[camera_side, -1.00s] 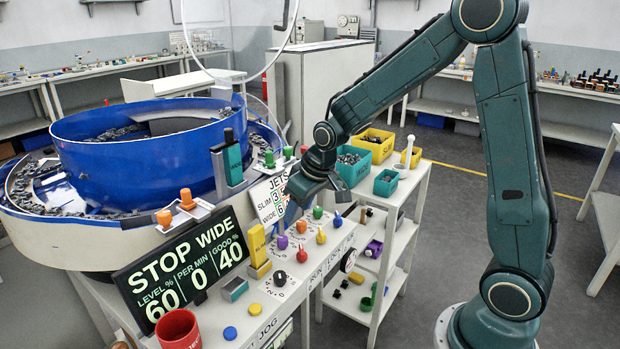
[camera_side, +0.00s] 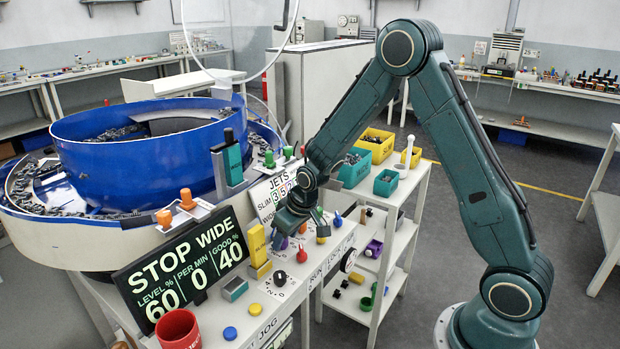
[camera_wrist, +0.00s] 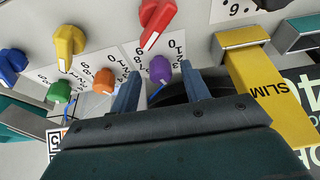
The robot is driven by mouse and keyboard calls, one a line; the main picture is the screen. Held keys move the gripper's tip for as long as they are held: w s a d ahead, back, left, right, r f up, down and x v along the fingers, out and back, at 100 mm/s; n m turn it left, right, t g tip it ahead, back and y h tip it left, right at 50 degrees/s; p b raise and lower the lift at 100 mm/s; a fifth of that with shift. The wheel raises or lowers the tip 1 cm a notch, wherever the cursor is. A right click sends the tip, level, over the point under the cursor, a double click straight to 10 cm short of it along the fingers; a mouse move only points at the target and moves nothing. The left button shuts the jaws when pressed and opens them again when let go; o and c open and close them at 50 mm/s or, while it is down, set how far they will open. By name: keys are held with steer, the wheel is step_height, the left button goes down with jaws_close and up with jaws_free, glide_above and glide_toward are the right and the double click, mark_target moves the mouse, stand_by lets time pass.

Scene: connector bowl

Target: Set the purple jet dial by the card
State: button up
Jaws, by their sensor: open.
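The purple jet dial (camera_side: 284,243) is on the white panel, partly hidden by my gripper in the side view. In the wrist view the purple dial (camera_wrist: 160,70) has a printed number scale around it. My gripper (camera_wrist: 161,78) is open, one finger on each side of the purple dial; I cannot tell whether they touch it. In the side view my gripper (camera_side: 285,228) points down at the dial row. The JETS card (camera_side: 262,199), with SLIM and WIDE rows of coloured numbers, stands behind the dials, partly covered by my arm. A card corner (camera_wrist: 55,140) shows in the wrist view.
Orange (camera_wrist: 105,79), green (camera_wrist: 60,92), yellow (camera_wrist: 69,42), blue (camera_wrist: 12,62) and red (camera_wrist: 155,22) dials sit close by. A yellow SLIM block (camera_wrist: 268,95) stands on the other side. The display (camera_side: 190,262) reads STOP WIDE. A blue bowl (camera_side: 150,145) stands behind.

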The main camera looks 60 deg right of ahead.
steer(key=shift+w+f, duration=0.2)
steer(key=shift+f, duration=0.3)
steer(key=c, duration=1)
steer(key=shift+a+m, duration=0.1)
steer(key=shift+m, duration=0.2)
steer(key=shift+a+m+g+h, duration=0.15)
steer(key=shift+m+h, duration=0.4)
steer(key=shift+m, duration=0.75)
steer(key=shift+m+g+h, duration=0.25)
steer(key=shift+m+h, duration=0.3)
steer(key=shift+m, duration=0.75)
steer(key=o, duration=1)
